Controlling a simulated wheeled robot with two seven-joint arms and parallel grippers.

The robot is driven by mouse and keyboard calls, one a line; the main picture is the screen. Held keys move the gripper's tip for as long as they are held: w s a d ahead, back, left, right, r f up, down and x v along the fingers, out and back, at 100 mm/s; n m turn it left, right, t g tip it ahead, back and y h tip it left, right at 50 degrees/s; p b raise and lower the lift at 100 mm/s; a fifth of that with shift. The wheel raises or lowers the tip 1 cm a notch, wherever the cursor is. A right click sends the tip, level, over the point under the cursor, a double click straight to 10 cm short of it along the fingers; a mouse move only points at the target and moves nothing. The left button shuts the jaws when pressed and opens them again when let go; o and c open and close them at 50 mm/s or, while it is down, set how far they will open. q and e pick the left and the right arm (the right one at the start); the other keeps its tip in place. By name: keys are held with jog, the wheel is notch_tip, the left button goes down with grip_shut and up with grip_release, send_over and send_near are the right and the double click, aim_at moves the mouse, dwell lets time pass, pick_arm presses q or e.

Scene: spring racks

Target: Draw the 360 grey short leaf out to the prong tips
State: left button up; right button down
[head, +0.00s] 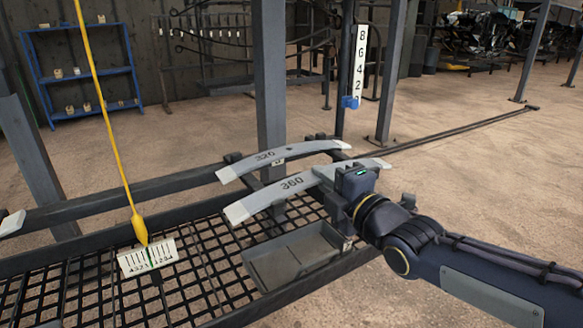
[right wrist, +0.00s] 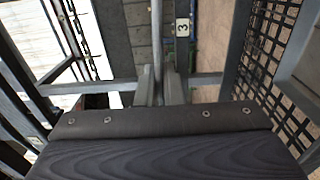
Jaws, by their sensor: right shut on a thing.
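The 360 grey short leaf (head: 292,183) is a curved light grey strip marked 360, in the middle of the head view. Its left end hangs free over the mesh; its right end shows a little past my right gripper. My right gripper (head: 352,178) is shut on the leaf near its right end. In the right wrist view the gripper's fingers (right wrist: 160,88) are close together beyond the dark palm. The prongs under the leaf cannot be made out clearly. My left gripper is not in view.
A similar leaf marked 320 (head: 265,157) lies just behind. A grey tray (head: 290,260) sits below on the black mesh (head: 195,290). A yellow pointer (head: 138,228) hangs over a small scale (head: 147,258) at left. A post with a numbered scale (head: 360,60) stands behind.

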jog(key=c, duration=1.5)
grip_release()
jog(key=shift+d+f, duration=0.1)
jog(key=shift+f, duration=0.2)
jog(key=p+v, duration=0.1)
jog(key=v, duration=0.7)
jog(key=s+d+f+m+g+h, duration=0.2)
jog(key=s+d+f+m+h, duration=0.2)
jog(key=d+f+m, duration=0.3)
jog(key=s+d+f+m+g+h, duration=0.1)
jog(key=s+d+f+m+h, duration=0.25)
jog(key=d+m, duration=0.45)
jog(key=s+f+m+g, duration=0.3)
jog(key=s+f+m, duration=0.1)
jog(key=s+m, duration=0.25)
jog(key=s+f+m+g, duration=0.3)
jog(key=s+f+m, duration=0.25)
jog(key=s, duration=0.25)
notch_tip(320, 180, up, 26)
jog(key=p, duration=2.5)
jog(key=shift+w+a+r+y+p, duration=0.2)
jog(key=shift+a+y+p, duration=0.05)
jog(key=shift+y+p, duration=0.15)
